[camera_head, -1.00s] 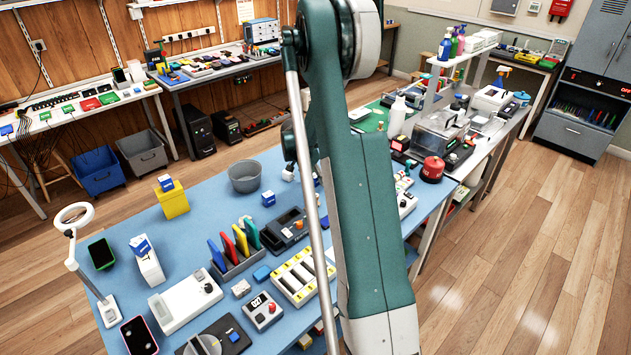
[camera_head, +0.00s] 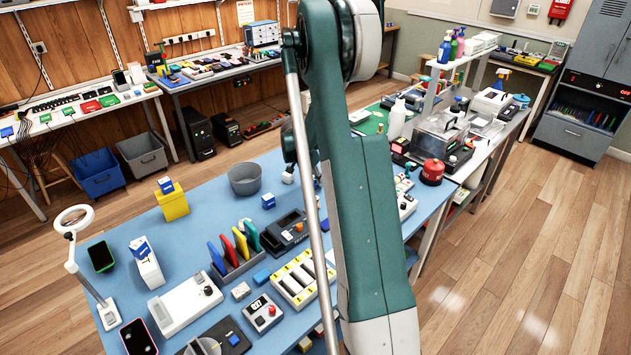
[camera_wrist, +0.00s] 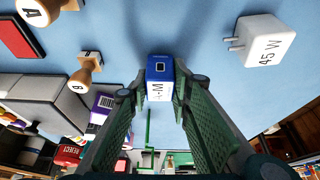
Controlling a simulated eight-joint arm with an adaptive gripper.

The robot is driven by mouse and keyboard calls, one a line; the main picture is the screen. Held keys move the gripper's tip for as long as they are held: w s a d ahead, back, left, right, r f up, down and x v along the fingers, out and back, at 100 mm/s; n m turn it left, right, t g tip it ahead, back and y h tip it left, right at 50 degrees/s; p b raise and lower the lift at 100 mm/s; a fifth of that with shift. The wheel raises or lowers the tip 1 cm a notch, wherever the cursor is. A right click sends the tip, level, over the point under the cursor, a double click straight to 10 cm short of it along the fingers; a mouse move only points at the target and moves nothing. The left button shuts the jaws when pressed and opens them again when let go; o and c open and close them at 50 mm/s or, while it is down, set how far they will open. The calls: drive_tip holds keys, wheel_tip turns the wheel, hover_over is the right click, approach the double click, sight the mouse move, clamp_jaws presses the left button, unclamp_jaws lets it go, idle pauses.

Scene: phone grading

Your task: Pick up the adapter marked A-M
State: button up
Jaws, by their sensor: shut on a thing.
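A small blue and white adapter (camera_wrist: 160,78) is between my gripper's fingertips (camera_wrist: 158,93) in the wrist view. Its white face reads "-M"; the first letter is partly hidden. The green fingers touch it on both sides, so my gripper is shut on it. The blue end with a dark square socket faces the camera. Blue table surface shows behind it; I cannot tell whether it is clear of the table. In the head view my arm hides the gripper and this adapter.
In the wrist view, a white 45 W charger (camera_wrist: 262,42) is at right, and wooden-handled stamps (camera_wrist: 86,72) are at left. In the head view, a grey bin (camera_head: 245,179), a yellow box (camera_head: 172,202) and a phone rack (camera_head: 238,262) stand on the blue table.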

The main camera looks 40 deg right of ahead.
wheel_tip(320, 180, up, 10)
drive_tip(key=shift+f+p, duration=0.15)
drive_tip(key=shift+p, duration=0.5)
idle(0.4)
